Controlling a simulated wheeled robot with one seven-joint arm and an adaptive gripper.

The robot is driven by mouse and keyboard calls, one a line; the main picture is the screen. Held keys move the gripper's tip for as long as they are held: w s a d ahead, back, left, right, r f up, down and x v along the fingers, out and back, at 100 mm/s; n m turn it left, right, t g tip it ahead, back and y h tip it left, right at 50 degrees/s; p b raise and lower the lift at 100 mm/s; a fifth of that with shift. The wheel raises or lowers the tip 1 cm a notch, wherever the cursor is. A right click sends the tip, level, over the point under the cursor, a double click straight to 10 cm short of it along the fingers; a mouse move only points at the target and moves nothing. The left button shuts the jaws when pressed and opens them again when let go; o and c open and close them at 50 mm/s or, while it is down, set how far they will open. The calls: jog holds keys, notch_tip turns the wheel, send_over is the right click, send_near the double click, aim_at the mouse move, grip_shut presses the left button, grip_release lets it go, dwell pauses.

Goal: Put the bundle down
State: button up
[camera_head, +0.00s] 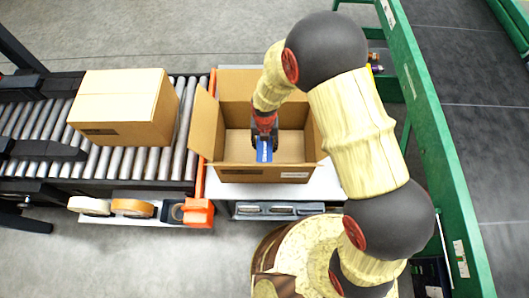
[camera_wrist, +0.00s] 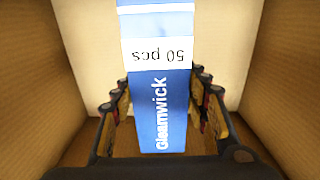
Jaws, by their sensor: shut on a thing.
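A blue bundle (camera_wrist: 160,90) with a white band reading "50 pcs" and the name "Gleamwick" stands between the fingers of my gripper (camera_wrist: 160,108) in the wrist view. In the head view my gripper (camera_head: 264,134) reaches down into an open cardboard box (camera_head: 252,174), and the blue bundle (camera_head: 264,151) shows just below it, inside the box opening. The gripper is shut on the bundle. The box walls (camera_wrist: 45,85) surround the bundle in the wrist view. I cannot tell whether the bundle touches the box floor.
The open box stands on a light table (camera_head: 218,188), its flaps spread. A closed carton (camera_head: 122,108) sits on the roller conveyor (camera_head: 182,130) to the left. Tape rolls (camera_head: 132,207) and an orange tape dispenser (camera_head: 198,212) lie below the conveyor. A green frame (camera_head: 432,130) runs along the right.

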jog(key=shift+f+b, duration=0.8)
jog(key=shift+f, duration=2.2)
jog(key=shift+f, duration=0.2)
jog(key=o, duration=1.4)
jog(key=shift+r, duration=0.1)
